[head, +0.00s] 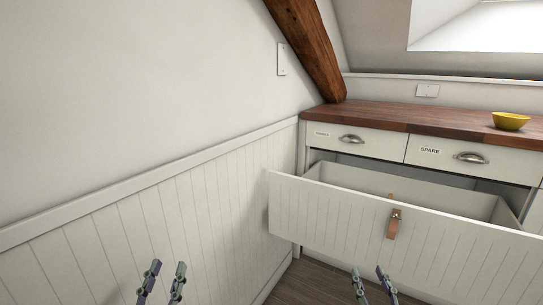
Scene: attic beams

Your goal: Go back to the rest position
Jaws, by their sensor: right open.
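My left gripper (168,268) shows at the bottom edge, left of the middle, in front of the white panelled wall. Its two fingers stand apart with nothing between them. My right gripper (369,271) shows at the bottom edge, right of the middle, below the front of the pulled-out drawer in the picture. It is open and empty. Only the finger ends of both grippers are in view; the arms are out of frame.
A large white drawer (335,212) with a leather pull (393,224) stands pulled out under the wooden worktop (400,118). A yellow bowl (510,121) stands on the worktop. Two small drawers, one labelled SPARE (430,151), are shut. A wooden beam (312,50) slopes down behind.

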